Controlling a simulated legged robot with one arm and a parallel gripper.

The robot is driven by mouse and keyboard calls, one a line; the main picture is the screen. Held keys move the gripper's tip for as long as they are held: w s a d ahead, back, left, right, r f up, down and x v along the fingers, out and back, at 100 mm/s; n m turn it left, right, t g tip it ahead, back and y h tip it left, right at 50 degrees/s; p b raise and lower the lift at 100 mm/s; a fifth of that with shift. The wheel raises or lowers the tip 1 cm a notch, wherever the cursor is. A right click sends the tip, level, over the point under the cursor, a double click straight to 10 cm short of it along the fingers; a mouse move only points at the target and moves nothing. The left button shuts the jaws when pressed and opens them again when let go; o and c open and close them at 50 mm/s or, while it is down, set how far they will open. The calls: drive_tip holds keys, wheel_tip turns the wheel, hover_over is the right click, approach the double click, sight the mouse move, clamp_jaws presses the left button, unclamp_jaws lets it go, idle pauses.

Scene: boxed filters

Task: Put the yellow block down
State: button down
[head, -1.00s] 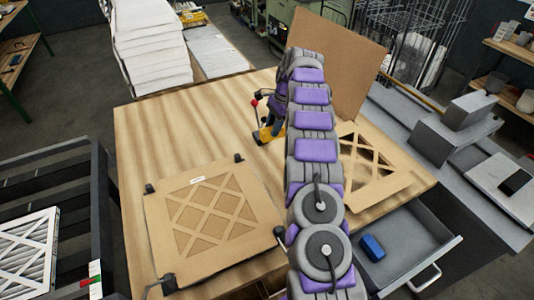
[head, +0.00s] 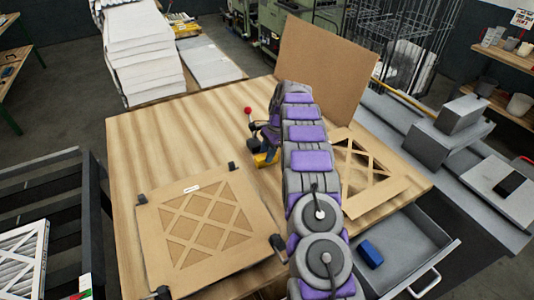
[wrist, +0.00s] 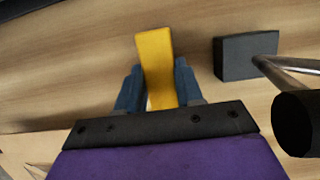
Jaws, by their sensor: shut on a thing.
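The yellow block (wrist: 157,65) is between the two blue fingers of my gripper (wrist: 158,88) in the wrist view, its far end sticking out past them. In the head view the yellow block (head: 265,159) shows beside the lower end of my arm, over the wooden table (head: 150,140). My gripper (head: 266,150) is shut on it and partly hidden by the arm. Whether the block touches the table top cannot be told.
A dark grey block (wrist: 246,57) with a metal rod sits to the right in the wrist view. A cardboard-framed filter (head: 208,222) lies at the table's front left; another lattice frame (head: 365,172) lies right of my arm. The table's back left is clear.

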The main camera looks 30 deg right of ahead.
drive_tip(key=c, duration=0.7)
unclamp_jaws()
drive_tip(key=p+v, duration=0.1)
drive_tip(key=v, duration=0.8)
drive_tip(key=shift+d+r+p, duration=0.15)
drive_tip(key=shift+r+p, duration=0.05)
drive_tip(key=shift+p, duration=0.15)
drive_tip(key=p+v, duration=0.2)
drive_tip(key=p, duration=0.1)
drive_tip(key=shift+r, duration=0.3)
